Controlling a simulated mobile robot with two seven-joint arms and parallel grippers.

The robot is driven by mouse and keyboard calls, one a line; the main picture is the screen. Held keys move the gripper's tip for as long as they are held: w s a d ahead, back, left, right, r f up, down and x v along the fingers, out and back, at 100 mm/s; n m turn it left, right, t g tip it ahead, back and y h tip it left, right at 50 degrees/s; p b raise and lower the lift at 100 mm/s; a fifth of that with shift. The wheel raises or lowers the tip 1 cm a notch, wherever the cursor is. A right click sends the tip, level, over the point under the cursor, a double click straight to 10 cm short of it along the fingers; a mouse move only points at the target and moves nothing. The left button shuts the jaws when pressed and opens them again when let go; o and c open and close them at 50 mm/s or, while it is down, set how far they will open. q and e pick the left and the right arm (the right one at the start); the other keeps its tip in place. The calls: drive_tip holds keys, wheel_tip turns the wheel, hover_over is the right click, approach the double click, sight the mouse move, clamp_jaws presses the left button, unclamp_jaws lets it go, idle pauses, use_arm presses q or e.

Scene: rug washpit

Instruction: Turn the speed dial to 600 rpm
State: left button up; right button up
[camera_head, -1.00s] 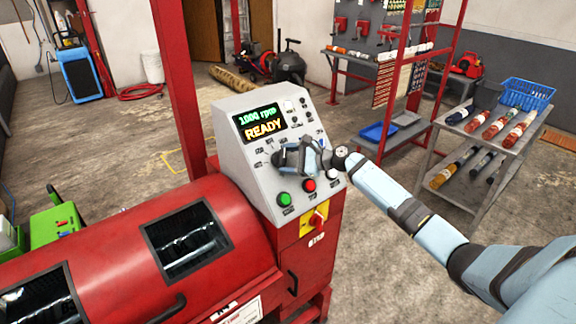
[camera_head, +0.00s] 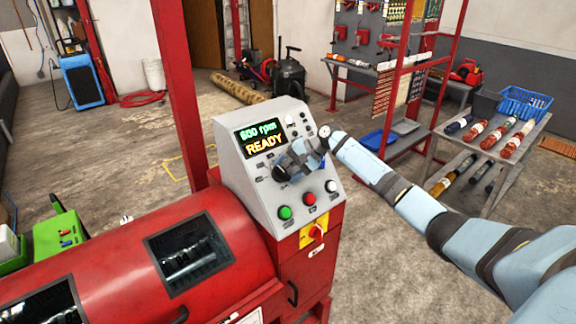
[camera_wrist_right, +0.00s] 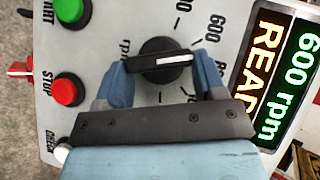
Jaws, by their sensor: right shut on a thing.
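The speed dial (camera_wrist_right: 160,68) is a black knob with a white pointer line on the grey sloped control panel (camera_head: 240,180). In the right wrist view its pointer aims right, toward the printed 600. My right gripper (camera_head: 290,168) is shut on the dial, one finger on each side; in the head view it hides the dial. The display (camera_head: 260,137) reads 600 rpm and READY; it also shows in the right wrist view (camera_wrist_right: 285,75). My left gripper is not in view.
A green button (camera_head: 285,213), a red button (camera_head: 309,199) and a white button (camera_head: 331,186) sit low on the panel. A red-and-yellow switch (camera_head: 317,233) is below. The red drum machine (camera_head: 120,260) stands left; a bottle rack (camera_head: 490,150) stands right.

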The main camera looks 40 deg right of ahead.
drive_tip(key=shift+w+a+r+n+g+h+p, duration=0.1)
drive_tip(key=shift+r+n+g+h+p, duration=0.1)
drive_tip(key=shift+n+g+h+p, duration=0.65)
drive_tip(key=shift+n+p, duration=0.3)
drive_tip(key=shift+n, duration=0.25)
drive_tip(key=shift+a, duration=0.1)
drive_tip(key=shift+f, duration=0.1)
drive_tip(key=o, duration=0.9)
